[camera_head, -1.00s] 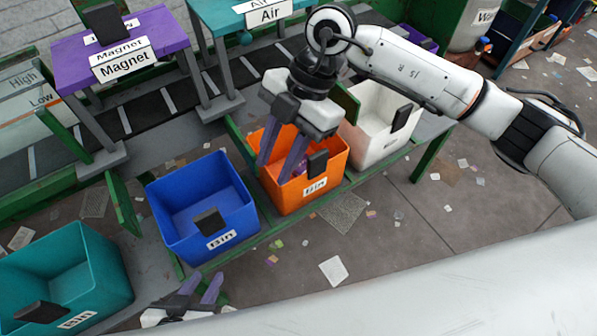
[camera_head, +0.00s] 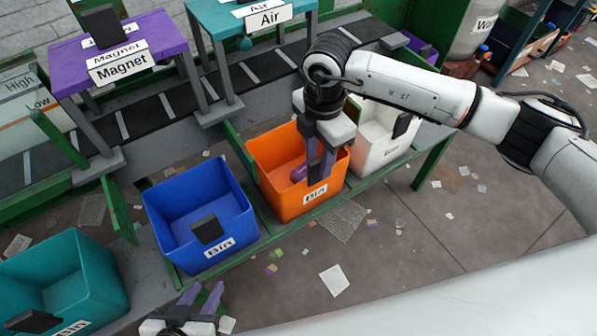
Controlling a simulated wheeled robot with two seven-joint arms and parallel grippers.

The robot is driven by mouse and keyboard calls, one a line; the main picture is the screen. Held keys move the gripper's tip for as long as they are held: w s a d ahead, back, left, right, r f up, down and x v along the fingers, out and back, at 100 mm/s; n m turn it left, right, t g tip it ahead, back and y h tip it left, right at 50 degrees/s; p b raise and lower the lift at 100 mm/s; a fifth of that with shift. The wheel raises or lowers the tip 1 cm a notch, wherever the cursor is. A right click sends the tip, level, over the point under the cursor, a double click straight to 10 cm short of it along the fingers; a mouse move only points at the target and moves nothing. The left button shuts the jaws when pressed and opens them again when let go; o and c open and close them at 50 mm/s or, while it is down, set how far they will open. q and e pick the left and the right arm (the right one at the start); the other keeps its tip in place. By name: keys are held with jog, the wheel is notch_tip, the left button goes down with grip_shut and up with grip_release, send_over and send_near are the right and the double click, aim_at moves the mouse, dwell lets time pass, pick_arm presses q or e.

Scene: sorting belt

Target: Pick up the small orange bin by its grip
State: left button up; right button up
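The orange bin (camera_head: 278,195) stands in the row on the green frame, between the blue bin and the white bin. Its front carries a "Bin" label; its black grip, on the front rim a second ago, is hidden behind my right gripper. My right gripper (camera_head: 321,176) points down at the bin's front rim, its two purple fingers close together in this view. Whether they are shut on the grip I cannot tell. A small purple item (camera_head: 298,173) lies inside the bin. My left gripper (camera_head: 201,297) is open and empty at the bottom edge, below the blue bin.
The blue bin (camera_head: 172,213), teal bin (camera_head: 97,275) and white bin (camera_head: 372,152) stand in the same row. The purple Magnet stand (camera_head: 68,62) and teal Air stand (camera_head: 215,18) straddle the belt behind. Scraps litter the floor in front.

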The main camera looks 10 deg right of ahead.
jog(key=shift+f, duration=0.5)
grip_shut()
jog(key=shift+r, duration=0.15)
